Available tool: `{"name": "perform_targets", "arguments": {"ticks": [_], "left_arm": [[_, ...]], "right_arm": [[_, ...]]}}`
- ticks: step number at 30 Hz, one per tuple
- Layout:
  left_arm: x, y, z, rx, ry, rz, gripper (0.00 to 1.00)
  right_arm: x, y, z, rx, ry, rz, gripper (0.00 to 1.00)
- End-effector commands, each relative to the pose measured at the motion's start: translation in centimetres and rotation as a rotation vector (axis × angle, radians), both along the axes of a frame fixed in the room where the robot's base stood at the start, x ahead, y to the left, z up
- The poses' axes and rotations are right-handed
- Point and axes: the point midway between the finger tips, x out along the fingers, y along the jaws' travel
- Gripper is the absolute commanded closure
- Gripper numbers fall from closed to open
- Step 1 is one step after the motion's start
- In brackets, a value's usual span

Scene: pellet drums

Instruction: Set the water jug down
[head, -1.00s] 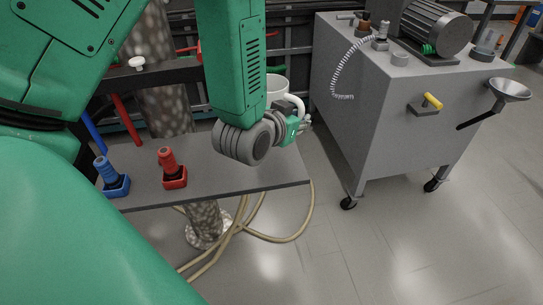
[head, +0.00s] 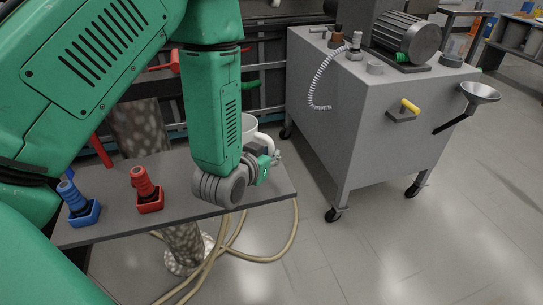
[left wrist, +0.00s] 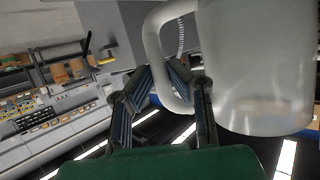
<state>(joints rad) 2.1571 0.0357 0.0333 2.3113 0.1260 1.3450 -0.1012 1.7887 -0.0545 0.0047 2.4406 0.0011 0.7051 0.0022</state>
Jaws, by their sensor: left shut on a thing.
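The water jug (head: 249,127) is white and shows only in part in the head view, behind my left forearm, over the right part of the grey table. I cannot tell whether its base touches the table, as the arm hides it. In the left wrist view the jug (left wrist: 262,65) is large and translucent white, on the right. My left gripper (head: 272,161) is shut on the jug's handle. In the left wrist view its fingers (left wrist: 172,78) are at the handle loop. My right gripper is in neither view.
The grey table (head: 262,190) bears a red-based holder (head: 149,201) and a blue-based holder (head: 84,213) on its left. Hoses (head: 268,258) hang below it. A grey wheeled cabinet (head: 350,120) with a motor (head: 405,38) and a funnel (head: 480,92) stands to the right. Open floor lies in front.

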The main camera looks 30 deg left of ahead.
Motion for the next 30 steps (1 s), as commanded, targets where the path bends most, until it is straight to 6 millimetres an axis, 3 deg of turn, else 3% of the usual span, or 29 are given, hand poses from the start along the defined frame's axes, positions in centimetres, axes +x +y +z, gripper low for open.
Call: {"name": "perform_targets", "arguments": {"ticks": [4, 5, 6, 24, 30], "left_arm": [[-0.1, -0.5, 0.2, 0.008, 0.005, 0.002, 1.00], [-0.2, -0.6, 0.1, 0.006, 0.009, 0.002, 0.79], [-0.1, -0.7, 0.1, 0.008, 0.009, 0.001, 0.65], [-0.1, -0.2, 0.1, 0.002, 0.006, 0.002, 0.65], [-1.7, -0.9, 1.0, 0.008, 0.007, -0.001, 0.65]], "right_arm": [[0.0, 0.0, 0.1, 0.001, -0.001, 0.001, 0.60], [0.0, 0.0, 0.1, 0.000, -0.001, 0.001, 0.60], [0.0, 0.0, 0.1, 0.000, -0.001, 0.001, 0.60], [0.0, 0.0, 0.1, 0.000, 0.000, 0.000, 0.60], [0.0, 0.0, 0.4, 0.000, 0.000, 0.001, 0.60]]}}
